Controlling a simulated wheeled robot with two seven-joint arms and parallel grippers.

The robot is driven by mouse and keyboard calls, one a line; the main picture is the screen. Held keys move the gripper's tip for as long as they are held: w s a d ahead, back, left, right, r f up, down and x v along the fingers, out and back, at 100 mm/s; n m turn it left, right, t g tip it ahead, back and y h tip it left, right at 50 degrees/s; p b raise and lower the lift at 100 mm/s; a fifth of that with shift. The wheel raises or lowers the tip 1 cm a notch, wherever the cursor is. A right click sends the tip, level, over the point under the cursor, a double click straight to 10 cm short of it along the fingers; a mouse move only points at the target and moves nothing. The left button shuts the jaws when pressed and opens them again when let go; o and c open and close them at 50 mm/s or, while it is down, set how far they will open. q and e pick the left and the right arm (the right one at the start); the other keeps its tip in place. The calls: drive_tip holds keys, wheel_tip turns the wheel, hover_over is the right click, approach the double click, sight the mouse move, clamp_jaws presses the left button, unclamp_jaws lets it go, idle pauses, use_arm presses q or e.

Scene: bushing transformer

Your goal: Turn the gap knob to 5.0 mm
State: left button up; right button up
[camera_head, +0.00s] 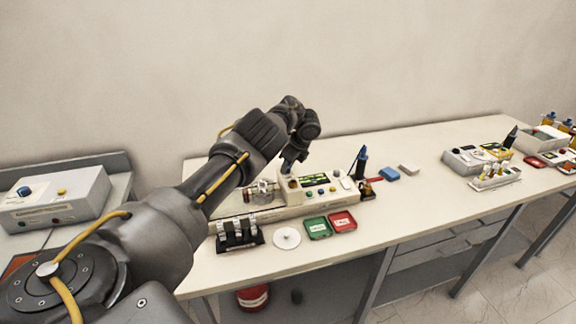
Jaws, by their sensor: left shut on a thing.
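In the head view my left arm reaches across from the lower left to a cream instrument box (336,191) on the long table. My left gripper (288,168) points down at the left end of this box, and is shut on a small part there, seemingly the gap knob. The knob is mostly hidden by the gripper, and its setting cannot be read. The box has a dark display with greenish digits (316,180), too small to read, and several coloured buttons. A metal and glass assembly (260,190) is left of the box. My right gripper is not in view.
More instruments (478,160) stand at the right. Another box (55,200) is at far left.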

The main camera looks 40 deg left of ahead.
use_arm(q)
drive_tip(key=shift+a+r, duration=0.1)
drive_tip(key=o, duration=1)
drive_tip(key=shift+r, duration=0.1)
drive_tip(key=shift+b+v, duration=0.75)
drive_tip(key=shift+v, duration=4.5)
drive_tip(key=shift+s+a, duration=0.1)
